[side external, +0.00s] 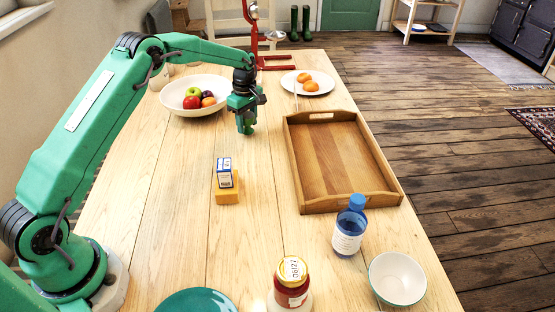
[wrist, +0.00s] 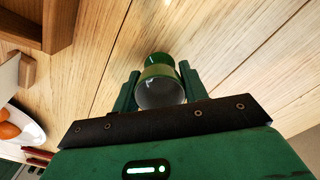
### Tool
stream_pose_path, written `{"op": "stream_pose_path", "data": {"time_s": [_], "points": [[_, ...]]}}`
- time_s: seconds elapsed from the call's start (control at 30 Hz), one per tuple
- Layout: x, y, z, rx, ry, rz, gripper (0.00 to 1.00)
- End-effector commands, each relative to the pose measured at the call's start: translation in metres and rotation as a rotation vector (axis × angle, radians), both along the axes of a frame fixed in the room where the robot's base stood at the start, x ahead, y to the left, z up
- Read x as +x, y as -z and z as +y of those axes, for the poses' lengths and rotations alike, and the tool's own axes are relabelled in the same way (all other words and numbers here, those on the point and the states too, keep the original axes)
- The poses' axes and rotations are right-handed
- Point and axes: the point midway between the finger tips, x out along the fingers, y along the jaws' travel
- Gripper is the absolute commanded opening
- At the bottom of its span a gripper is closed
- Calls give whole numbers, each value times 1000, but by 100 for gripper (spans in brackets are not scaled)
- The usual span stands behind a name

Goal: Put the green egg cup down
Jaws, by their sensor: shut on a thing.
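The green egg cup (wrist: 161,87) is between the two fingers of my gripper (wrist: 159,88) in the wrist view, its pale hollow opening towards the camera and its darker green foot away from it. The fingers are shut on its sides. In the side view my gripper (side external: 245,127) points down over the wooden table (side external: 170,190), right of the fruit bowl and left of the tray. There the cup is mostly hidden by the fingers. I cannot tell whether its foot touches the table.
A fruit bowl (side external: 179,107) stands left of the gripper, a plate of oranges (side external: 318,90) behind right. A wooden tray (side external: 390,197) lies right. A bottle (side external: 349,232), jar (side external: 291,290) and white bowl (side external: 398,280) stand nearer.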

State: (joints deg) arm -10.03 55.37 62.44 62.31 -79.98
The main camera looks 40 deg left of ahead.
Motion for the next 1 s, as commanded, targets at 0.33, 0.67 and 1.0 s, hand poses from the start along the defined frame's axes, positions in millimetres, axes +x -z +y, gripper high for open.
{"op": "stream_pose_path", "data": {"time_s": [0.33,0.67,1.0], "points": [[0,11,0,0,0,-1,20],[0,15,0,0,0,0,57],[0,14,0,0,0,0,65]]}}
